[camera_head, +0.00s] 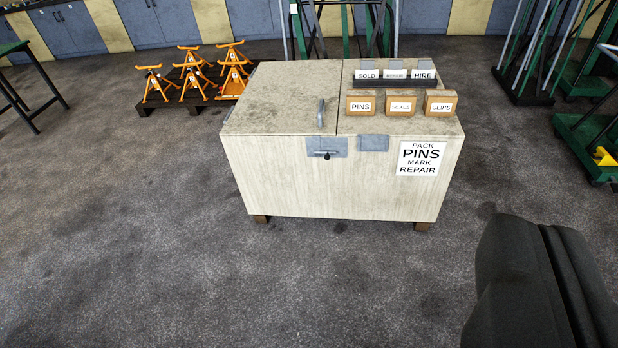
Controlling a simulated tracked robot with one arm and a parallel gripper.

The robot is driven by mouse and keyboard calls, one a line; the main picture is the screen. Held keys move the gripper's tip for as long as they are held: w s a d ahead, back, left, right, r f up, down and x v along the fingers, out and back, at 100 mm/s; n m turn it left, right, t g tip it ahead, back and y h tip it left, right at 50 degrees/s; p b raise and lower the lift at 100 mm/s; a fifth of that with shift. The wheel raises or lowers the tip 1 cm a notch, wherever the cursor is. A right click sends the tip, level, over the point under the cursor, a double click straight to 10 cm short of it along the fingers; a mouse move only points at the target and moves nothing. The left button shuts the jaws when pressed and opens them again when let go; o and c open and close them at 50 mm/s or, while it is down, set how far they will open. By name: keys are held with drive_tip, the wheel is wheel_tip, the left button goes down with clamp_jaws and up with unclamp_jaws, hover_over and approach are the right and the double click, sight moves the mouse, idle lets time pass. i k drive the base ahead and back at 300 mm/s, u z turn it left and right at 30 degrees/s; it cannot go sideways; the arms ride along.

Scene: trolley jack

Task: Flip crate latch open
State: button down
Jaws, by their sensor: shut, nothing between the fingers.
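The crate (280,182) is a pale wooden box on short brown feet, standing in the upper middle of the view. Its left lid (275,100) lies closed, with a grey upright handle (321,113) near its front right corner. The latch (326,154) is on the front face below that handle, a dark bar with a knob on a blue-grey plate. A second blue-grey plate (373,143) is to its right.
Small boxes labelled PINS (361,106), SEALS and CLIPS stand on the crate's right top, before a dark tray (395,83). Orange jack stands (195,75) sit on a pallet at the back left. Green trolleys (585,145) stand at right. The floor in front is clear.

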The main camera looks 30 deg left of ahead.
sight(327, 156)
drive_tip(key=k, duration=0.6)
drive_tip(key=u, duration=0.35)
drive_tip(key=i, duration=0.65)
drive_tip(key=u, duration=0.5)
drive_tip(key=i, duration=1.3)
drive_tip(key=z, duration=0.5)
drive_tip(key=i, duration=0.5)
drive_tip(key=z, duration=0.4)
